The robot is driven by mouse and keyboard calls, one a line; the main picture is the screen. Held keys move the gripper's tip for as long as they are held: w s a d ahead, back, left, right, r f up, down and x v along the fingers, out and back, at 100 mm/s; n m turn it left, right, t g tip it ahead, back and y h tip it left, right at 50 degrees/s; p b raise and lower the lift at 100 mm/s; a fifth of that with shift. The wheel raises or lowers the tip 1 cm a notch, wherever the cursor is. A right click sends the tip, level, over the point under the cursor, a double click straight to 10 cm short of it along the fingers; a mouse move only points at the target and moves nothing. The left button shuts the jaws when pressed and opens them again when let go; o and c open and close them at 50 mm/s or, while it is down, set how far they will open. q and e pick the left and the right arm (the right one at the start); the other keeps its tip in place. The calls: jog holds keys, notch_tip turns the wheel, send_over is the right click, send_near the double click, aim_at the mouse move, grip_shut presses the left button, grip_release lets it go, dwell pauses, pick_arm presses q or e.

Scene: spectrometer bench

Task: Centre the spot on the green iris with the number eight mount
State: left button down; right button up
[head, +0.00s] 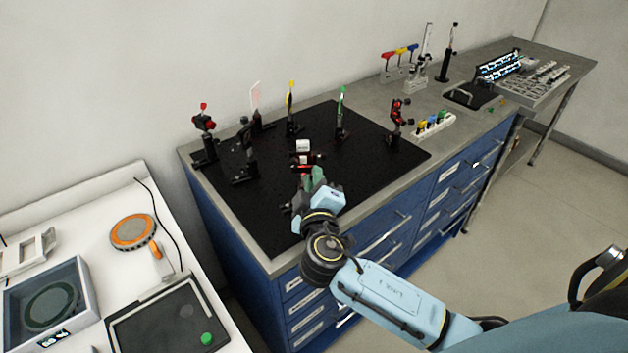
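The green iris (342,97) stands upright on a post towards the back right of the black breadboard (350,160). My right gripper (309,182) is over the front middle of the breadboard, just in front of a small red and black mount with a white block (303,146) above it. Whether the gripper touches this mount, and whether its fingers are open or shut, I cannot tell. No number is legible on any mount, so I cannot tell which is number eight. I cannot make out a light spot on the iris. My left gripper is not in view.
A yellow iris (291,100), a white card (255,95), a red-topped mount (204,122) and a dark mount (245,150) stand on the breadboard's left half. Another red mount (397,112) stands at right, near a white rack (434,125). The breadboard's front right is clear.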

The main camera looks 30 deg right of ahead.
grip_shut()
jog(key=shift+f+m+b, duration=0.1)
jog(key=shift+m+b, duration=3.2)
jog(key=shift+b, duration=0.3)
jog(key=o, duration=0.7)
grip_release()
